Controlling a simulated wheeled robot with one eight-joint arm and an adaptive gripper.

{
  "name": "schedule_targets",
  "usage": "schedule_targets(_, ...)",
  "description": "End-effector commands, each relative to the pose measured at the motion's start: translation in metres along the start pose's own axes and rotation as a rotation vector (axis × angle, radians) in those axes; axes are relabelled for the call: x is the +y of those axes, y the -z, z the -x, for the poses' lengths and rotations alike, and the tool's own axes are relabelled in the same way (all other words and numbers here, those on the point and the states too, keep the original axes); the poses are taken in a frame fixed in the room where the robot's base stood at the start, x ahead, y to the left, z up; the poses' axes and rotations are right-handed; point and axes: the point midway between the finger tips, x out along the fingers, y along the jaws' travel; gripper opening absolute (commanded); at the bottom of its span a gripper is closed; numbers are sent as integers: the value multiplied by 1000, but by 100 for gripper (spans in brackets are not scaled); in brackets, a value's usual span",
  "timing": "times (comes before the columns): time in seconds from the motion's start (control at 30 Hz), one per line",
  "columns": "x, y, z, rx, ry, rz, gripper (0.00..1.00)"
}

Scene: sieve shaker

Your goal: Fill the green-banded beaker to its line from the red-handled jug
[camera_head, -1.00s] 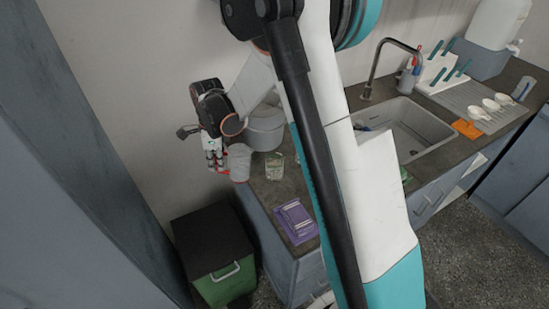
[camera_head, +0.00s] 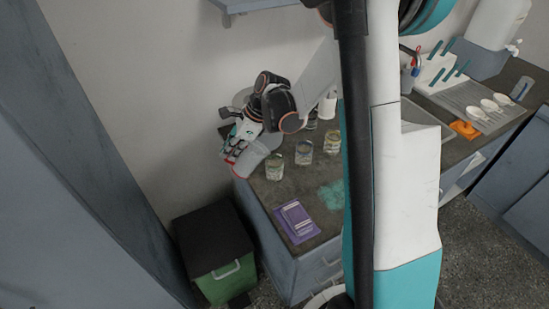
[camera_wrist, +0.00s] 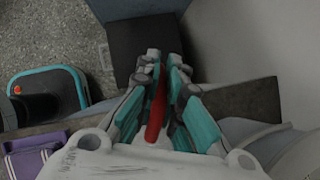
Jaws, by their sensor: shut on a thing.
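My gripper (camera_head: 236,146) is shut on the red handle (camera_wrist: 156,116) of a clear jug (camera_head: 249,160). The jug is tilted, its upper end leaning right, and is close to the left of the nearest glass beaker (camera_head: 275,168). That beaker has a greenish tint and stands upright on the counter. Its line and liquid level are too small to read. No pouring stream can be made out. Two more beakers stand to its right, a bluish one (camera_head: 304,153) and a yellowish one (camera_head: 332,143). The jug's body is hidden in the wrist view.
A purple pack (camera_head: 296,221) lies on the counter (camera_head: 266,191) in front of the beakers. A teal patch (camera_head: 333,195) is to its right. A round grey device behind my gripper is partly hidden. A dark-lidded green bin (camera_head: 212,250) stands below the counter's left end.

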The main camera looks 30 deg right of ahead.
Motion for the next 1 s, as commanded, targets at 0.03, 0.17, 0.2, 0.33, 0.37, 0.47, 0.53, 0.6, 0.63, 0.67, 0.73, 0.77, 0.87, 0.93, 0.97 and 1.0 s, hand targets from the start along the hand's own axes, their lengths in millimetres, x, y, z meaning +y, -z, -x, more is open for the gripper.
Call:
schedule_targets(0.03, 0, -1, 11, -24, 1, -4, 0)
schedule_targets(0.17, 0, -2, 28, -89, 1, -3, 0)
schedule_targets(0.2, 0, -1, 28, -109, 0, -3, 0)
schedule_targets(0.33, 0, 0, 35, -174, 1, -3, 0)
schedule_targets(0.37, 0, -1, 37, -189, 1, -3, 0)
schedule_targets(0.47, 0, 0, 43, -239, 1, -2, 0)
schedule_targets(0.53, 0, 3, 42, -273, 0, -3, 0)
schedule_targets(0.6, -1, 5, 43, -309, 1, -3, 0)
schedule_targets(0.63, 0, 4, 43, -321, 0, -2, 0)
schedule_targets(0.67, 0, 4, 44, -327, -1, -1, 0)
schedule_targets(0.73, 0, 3, 46, -332, -1, 0, 0)
schedule_targets(0.77, 0, 2, 46, -333, -1, 0, 0)
schedule_targets(0.87, 0, 3, 46, -337, -1, -1, 0)
schedule_targets(0.93, 0, 3, 46, -340, -1, -1, 0)
schedule_targets(0.97, 0, 3, 46, -342, 0, -1, 0)
schedule_targets(1.0, 0, 3, 46, -344, 0, -1, 0)
